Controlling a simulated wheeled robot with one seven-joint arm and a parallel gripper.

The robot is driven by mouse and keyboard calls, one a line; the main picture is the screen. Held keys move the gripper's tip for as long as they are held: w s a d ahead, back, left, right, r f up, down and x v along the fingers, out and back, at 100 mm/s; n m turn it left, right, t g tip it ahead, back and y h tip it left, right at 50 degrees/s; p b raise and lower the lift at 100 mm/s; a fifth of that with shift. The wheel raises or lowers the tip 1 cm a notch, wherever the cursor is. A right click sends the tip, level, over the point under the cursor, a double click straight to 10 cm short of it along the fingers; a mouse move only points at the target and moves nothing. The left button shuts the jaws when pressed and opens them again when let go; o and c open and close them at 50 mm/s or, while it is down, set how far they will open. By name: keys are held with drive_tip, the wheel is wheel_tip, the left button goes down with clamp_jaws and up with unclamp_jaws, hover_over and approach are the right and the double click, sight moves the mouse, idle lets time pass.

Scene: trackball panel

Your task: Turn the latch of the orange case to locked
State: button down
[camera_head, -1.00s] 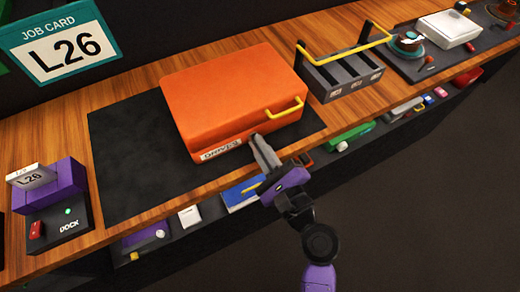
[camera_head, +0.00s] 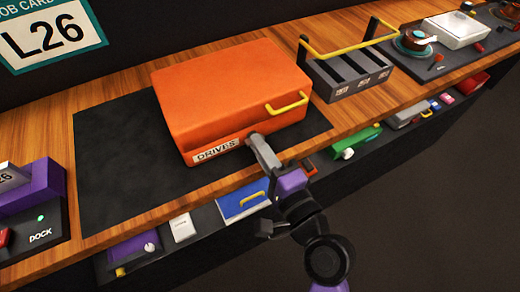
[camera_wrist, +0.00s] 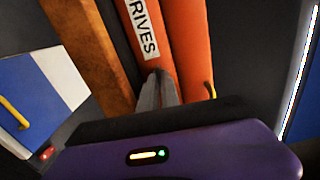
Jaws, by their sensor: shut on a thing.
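The orange case (camera_head: 230,90) lies closed on a dark mat (camera_head: 110,150) on the wooden bench. It has a yellow handle (camera_head: 287,104) and a white "DRIVES" label (camera_head: 215,149) on its front side. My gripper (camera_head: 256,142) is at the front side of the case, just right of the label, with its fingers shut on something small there. The latch itself is hidden behind the fingers, so I cannot tell its position. In the wrist view my fingers (camera_wrist: 158,88) meet the orange case (camera_wrist: 186,35) just below the "DRIVES" label (camera_wrist: 144,28).
A black rack with a yellow handle (camera_head: 345,70) stands right of the case. A purple dock (camera_head: 35,200) is at the left. A lower shelf holds a blue box (camera_head: 243,200), a green item (camera_head: 360,140) and other small things. Open floor lies at the lower right.

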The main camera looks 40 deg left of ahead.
drive_tip(key=shift+f+n, duration=0.1)
drive_tip(key=shift+n, duration=0.3)
drive_tip(key=c, duration=1.6)
unclamp_jaws()
drive_tip(key=shift+s+d, duration=0.1)
drive_tip(key=shift+b+v, duration=0.65)
drive_tip(key=shift+v, duration=3.15)
